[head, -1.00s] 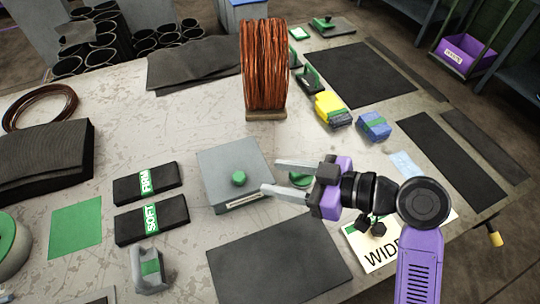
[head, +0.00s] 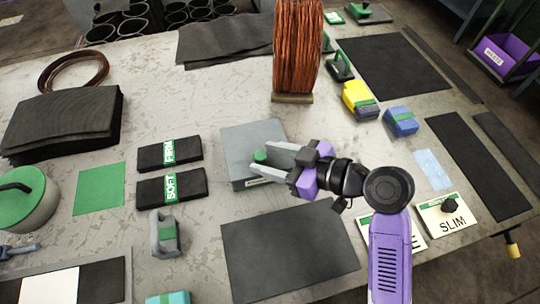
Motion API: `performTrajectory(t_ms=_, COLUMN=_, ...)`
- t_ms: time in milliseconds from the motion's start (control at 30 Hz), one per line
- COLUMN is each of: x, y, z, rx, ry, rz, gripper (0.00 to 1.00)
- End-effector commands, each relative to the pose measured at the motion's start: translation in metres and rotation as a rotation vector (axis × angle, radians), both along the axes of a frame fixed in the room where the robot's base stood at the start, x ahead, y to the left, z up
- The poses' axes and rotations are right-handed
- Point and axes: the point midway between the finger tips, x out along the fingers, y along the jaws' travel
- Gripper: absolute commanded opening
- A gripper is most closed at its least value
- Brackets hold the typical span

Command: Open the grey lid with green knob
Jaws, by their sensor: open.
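The grey lid (head: 248,135) sits flat on a low grey box near the middle of the table, and it looks closed. Its green knob (head: 260,156) stands up from the top. My gripper (head: 254,158) reaches in from the right with its two pale fingers apart, one on each side of the knob as seen from here. I cannot tell whether the fingers touch the knob. The gripper's fingers and body hide the right part of the lid.
Black blocks marked FIRM (head: 170,153) and SOFT (head: 171,186) lie to the left. A copper wire spool (head: 297,50) stands behind. A dark mat (head: 290,250) lies in front. SLIM card (head: 447,214) is at right. A grey clamp-like object (head: 163,232) stands front left.

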Motion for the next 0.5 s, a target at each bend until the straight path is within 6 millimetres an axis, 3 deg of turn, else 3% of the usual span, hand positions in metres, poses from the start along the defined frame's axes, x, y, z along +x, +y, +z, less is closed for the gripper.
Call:
performTrajectory(t_ms=33, x=-0.0001, y=-0.0002, z=0.0001, rx=0.000, ry=0.000, rz=0.000, gripper=0.48)
performTrajectory(t_ms=267, x=-0.0001, y=-0.0004, z=0.0001, rx=0.000, ry=0.000, rz=0.000, gripper=0.03)
performTrajectory(t_ms=500, x=-0.0003, y=-0.0005, z=0.0000, rx=0.000, ry=0.001, rz=0.000, gripper=0.00)
